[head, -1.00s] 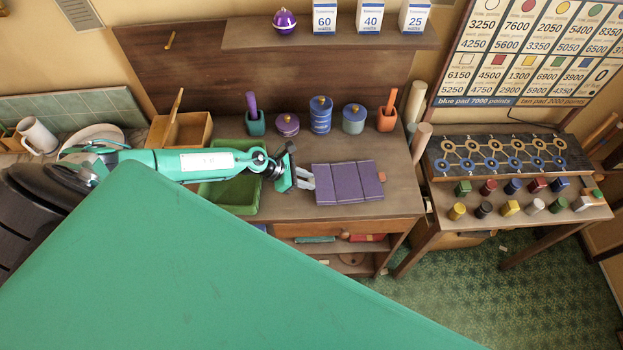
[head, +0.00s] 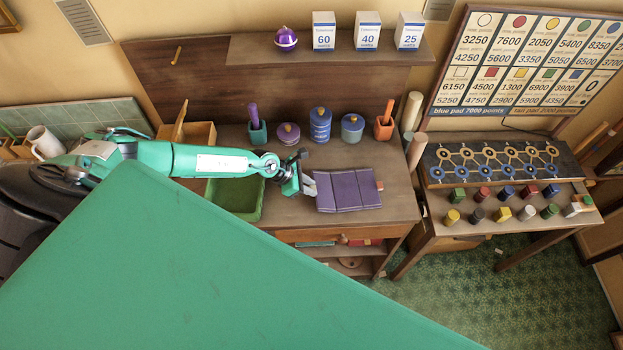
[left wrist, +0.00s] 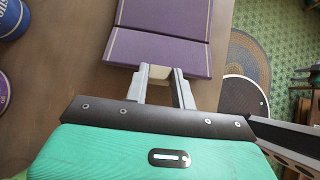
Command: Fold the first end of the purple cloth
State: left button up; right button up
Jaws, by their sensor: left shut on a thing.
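The purple cloth (head: 348,190) lies flat on the wooden desk, with pale lines across it marking its panels. A small orange-red tab (head: 380,187) shows at its right end. My left gripper (head: 312,188) is at the cloth's left end. In the left wrist view my left gripper (left wrist: 160,74) is shut on a small tan tab at the near edge of the purple cloth (left wrist: 160,48). The fingers partly hide the tab. My right gripper is in neither view.
A green tray (head: 235,198) stands left of the cloth, under my left arm. Lidded jars, including a blue one (head: 320,125), and two cups stand behind it. A side table with coloured pieces (head: 505,214) stands right. Bare desk lies right of the cloth.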

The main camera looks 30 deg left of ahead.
pick_arm(q)
jog(key=shift+w+r, duration=0.1)
jog(key=shift+r, duration=0.05)
dwell(0.3)
jog(key=shift+w+d+r+g+y+b, duration=0.2)
jog(key=shift+r+g+y+b, duration=0.1)
jog(key=shift+g+y+b, duration=0.25)
jog(key=shift+w+d+r+g+y+p, duration=0.1)
jog(key=shift+d+r+g+y+p, duration=0.15)
jog(key=shift+r+y+p, duration=0.15)
jog(key=shift+w+d+r+g+y, duration=0.55)
jog(key=shift+r+g+y, duration=0.15)
jog(key=shift+y, duration=0.35)
